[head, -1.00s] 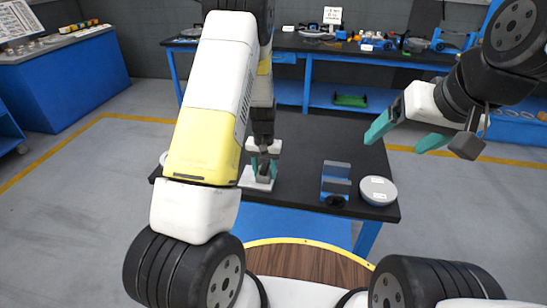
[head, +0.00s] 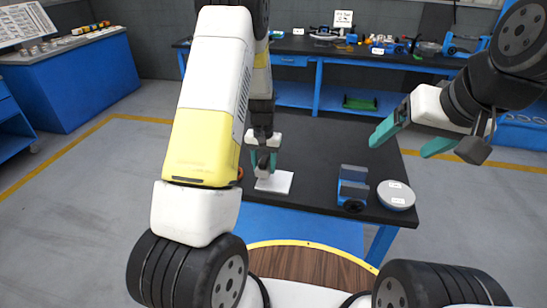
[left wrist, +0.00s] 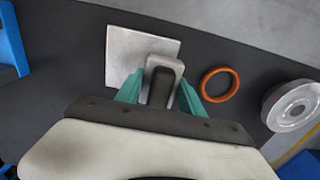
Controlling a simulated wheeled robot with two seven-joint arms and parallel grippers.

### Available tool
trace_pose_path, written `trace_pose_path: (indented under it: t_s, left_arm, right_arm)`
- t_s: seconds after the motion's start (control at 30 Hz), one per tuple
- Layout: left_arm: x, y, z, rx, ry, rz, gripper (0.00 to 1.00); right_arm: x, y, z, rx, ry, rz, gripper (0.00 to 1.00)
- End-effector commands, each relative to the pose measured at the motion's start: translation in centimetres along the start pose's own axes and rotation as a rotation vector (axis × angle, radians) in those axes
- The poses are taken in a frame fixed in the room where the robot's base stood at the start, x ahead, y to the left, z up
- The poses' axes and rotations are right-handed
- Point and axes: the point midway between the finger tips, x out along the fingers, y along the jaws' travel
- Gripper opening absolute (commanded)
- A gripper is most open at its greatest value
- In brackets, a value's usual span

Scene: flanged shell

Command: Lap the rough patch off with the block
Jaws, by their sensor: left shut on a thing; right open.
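My left gripper (head: 263,164) is shut on a small grey block (left wrist: 163,66) with rounded corners, held between the teal fingers (left wrist: 160,92). The block is over one edge of a pale, flat square plate (head: 280,183) on the dark table; the plate also shows in the left wrist view (left wrist: 128,52). I cannot tell whether block and plate touch. The block's underside is hidden, and no rough patch can be made out on the plate. A silver round flanged part (left wrist: 292,104) stands at the right in the left wrist view. My right gripper (head: 408,142) is open and empty, above the table's right side.
An orange ring (left wrist: 219,84) lies between plate and flanged part. The table's middle (head: 318,150) is clear. A cluttered blue bench is behind.

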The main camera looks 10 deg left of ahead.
Motion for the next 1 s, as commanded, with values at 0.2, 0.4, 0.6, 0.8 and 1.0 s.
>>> trace_pose_path:
  t_s: [0.2,0.4,0.6,0.8,1.0]
  left_arm:
    - [-2.0,-0.5,0.0,-0.003,-0.001,-0.001,0.01]
    - [-3.8,-0.8,0.0,-0.004,0.000,-0.001,0.01]
    - [-5.2,-1.1,0.1,-0.004,-0.001,-0.001,0.01]
    - [-5.4,-1.1,0.1,-0.003,-0.002,-0.002,0.01]
    - [-5.3,-1.1,0.1,-0.003,-0.002,-0.002,0.01]
  right_arm:
    - [0.0,0.0,0.0,-0.001,0.000,0.000,0.81]
    - [0.0,0.0,0.0,-0.001,0.000,0.000,0.81]
    - [0.0,0.0,0.0,-0.001,0.000,0.000,0.81]
    - [0.0,0.0,0.0,-0.001,0.000,0.000,0.81]
    - [0.0,0.0,0.0,-0.001,0.000,0.000,0.81]
